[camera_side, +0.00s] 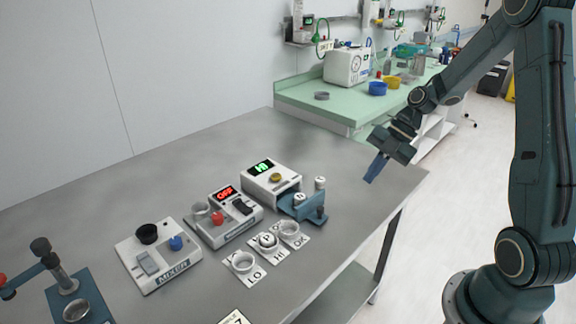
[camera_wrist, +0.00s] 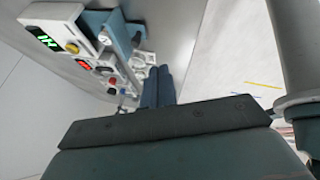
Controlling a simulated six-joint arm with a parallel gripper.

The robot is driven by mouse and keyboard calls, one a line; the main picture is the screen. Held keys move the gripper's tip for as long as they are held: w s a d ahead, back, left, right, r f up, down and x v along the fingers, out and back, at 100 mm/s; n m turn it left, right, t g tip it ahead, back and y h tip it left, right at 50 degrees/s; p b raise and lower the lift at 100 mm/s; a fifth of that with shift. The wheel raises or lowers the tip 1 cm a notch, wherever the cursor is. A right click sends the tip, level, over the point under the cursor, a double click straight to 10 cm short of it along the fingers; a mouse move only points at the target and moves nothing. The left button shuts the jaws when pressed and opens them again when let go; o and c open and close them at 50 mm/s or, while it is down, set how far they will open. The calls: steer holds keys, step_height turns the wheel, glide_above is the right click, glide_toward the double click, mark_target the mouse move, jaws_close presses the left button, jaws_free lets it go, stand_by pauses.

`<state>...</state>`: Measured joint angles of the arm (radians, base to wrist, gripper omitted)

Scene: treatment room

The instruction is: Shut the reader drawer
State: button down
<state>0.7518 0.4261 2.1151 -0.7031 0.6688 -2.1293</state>
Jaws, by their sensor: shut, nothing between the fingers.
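The reader (camera_side: 270,177) is a white box with a lit green display and a yellow button, near the table's right part. Its blue drawer (camera_side: 312,209) stands pulled out at the front, with a small white vial (camera_side: 299,199) in it. In the wrist view the reader (camera_wrist: 62,24) is at the upper left and the blue drawer (camera_wrist: 122,38) sticks out beside it. My gripper (camera_side: 373,169) is shut and empty, to the right of the drawer and apart from it, above the table's right end. In the wrist view its blue fingers (camera_wrist: 158,88) lie together.
A white device with a red OFF display (camera_side: 224,213) and a mixer (camera_side: 158,255) stand left of the reader. Another white-capped vial (camera_side: 320,183) stands behind the drawer. Table right of the drawer is clear.

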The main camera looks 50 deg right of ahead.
steer(key=shift+w+d+f+n+y, duration=0.1)
steer(key=shift+d+f+n+y, duration=0.3)
steer(key=shift+d+f+n, duration=0.55)
steer(key=shift+a+f, duration=0.2)
steer(key=shift+a, duration=0.05)
steer(key=x, duration=0.9)
steer(key=shift+w, duration=0.15)
steer(key=shift+w+a+f, duration=0.15)
steer(key=shift+w+a, duration=0.25)
steer(key=shift+w, duration=0.2)
steer(key=shift+w+a+f, duration=0.2)
steer(key=shift+w+a, duration=0.15)
steer(key=shift+w, duration=0.3)
steer(key=shift+w+a, duration=0.3)
steer(key=shift+w, duration=0.35)
steer(key=shift+w, duration=4.25)
